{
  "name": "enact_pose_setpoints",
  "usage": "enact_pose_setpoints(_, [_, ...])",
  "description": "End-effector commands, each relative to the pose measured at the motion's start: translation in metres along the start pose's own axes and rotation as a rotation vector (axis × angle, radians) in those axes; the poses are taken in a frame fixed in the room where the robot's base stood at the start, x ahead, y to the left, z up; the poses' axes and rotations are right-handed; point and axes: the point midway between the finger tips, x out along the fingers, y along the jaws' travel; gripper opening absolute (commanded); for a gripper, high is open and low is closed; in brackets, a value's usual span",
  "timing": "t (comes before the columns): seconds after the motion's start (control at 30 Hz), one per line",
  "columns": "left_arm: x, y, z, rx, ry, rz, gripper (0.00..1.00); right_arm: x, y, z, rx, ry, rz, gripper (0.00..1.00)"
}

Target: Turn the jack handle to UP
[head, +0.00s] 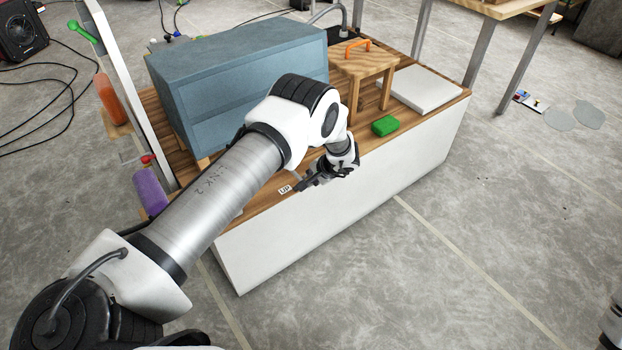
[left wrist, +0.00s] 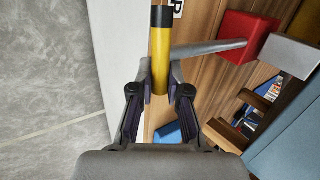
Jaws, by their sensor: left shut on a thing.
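The jack handle (left wrist: 161,45) shows in the left wrist view as a yellow bar with a black band. A grey rod (left wrist: 208,48) runs from beside it to a red block (left wrist: 249,37). My left gripper (left wrist: 161,82) is shut on the yellow handle, one finger on each side. In the head view my left gripper (head: 312,181) is low over the front edge of the wooden top, and the handle cannot be made out there. The UP label (head: 285,189) lies just left of the gripper; part of it also shows beside the handle in the left wrist view (left wrist: 177,8).
A large blue-grey box (head: 240,75) stands behind my left arm on the wooden top (head: 268,190). The floor in front is clear.

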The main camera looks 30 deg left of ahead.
Motion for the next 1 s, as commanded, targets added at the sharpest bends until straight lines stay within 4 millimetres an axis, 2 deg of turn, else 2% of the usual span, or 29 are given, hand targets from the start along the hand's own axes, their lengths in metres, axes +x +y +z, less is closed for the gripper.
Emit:
enact_pose_setpoints(0.07, [0.000, 0.001, -0.001, 0.002, 0.002, 0.001, 0.00, 0.000, 0.000, 0.000, 0.000, 0.000, 0.000, 0.40])
enact_pose_setpoints(0.1, [0.000, 0.001, -0.001, 0.002, 0.003, 0.001, 0.26, 0.000, 0.000, 0.000, 0.000, 0.000, 0.000, 0.40])
enact_pose_setpoints(0.13, [0.000, 0.001, -0.001, 0.002, 0.003, 0.001, 0.36, 0.000, 0.000, 0.000, 0.000, 0.000, 0.000, 0.40])
enact_pose_setpoints(0.17, [0.000, 0.001, 0.000, 0.002, 0.002, 0.001, 0.41, 0.000, 0.000, 0.000, 0.000, 0.000, 0.000, 0.40])
enact_pose_setpoints(0.43, [0.000, 0.000, 0.000, 0.001, 0.001, 0.000, 0.41, 0.000, 0.000, 0.000, 0.000, 0.000, 0.000, 0.40])
enact_pose_setpoints(0.57, [-0.011, 0.000, -0.001, 0.001, 0.003, 0.000, 0.41, 0.000, 0.000, 0.000, 0.000, 0.000, 0.000, 0.40])
enact_pose_setpoints(0.67, [-0.031, 0.000, -0.001, 0.003, 0.004, -0.001, 0.41, 0.000, 0.000, 0.000, 0.000, 0.000, 0.000, 0.40])
enact_pose_setpoints(0.9, [-0.092, 0.001, -0.001, 0.004, 0.005, -0.001, 0.41, 0.000, 0.000, 0.000, 0.000, 0.000, 0.000, 0.40])
enact_pose_setpoints(1.0, [-0.110, 0.001, -0.002, 0.004, 0.004, -0.001, 0.41, 0.000, 0.000, 0.000, 0.000, 0.000, 0.000, 0.40])
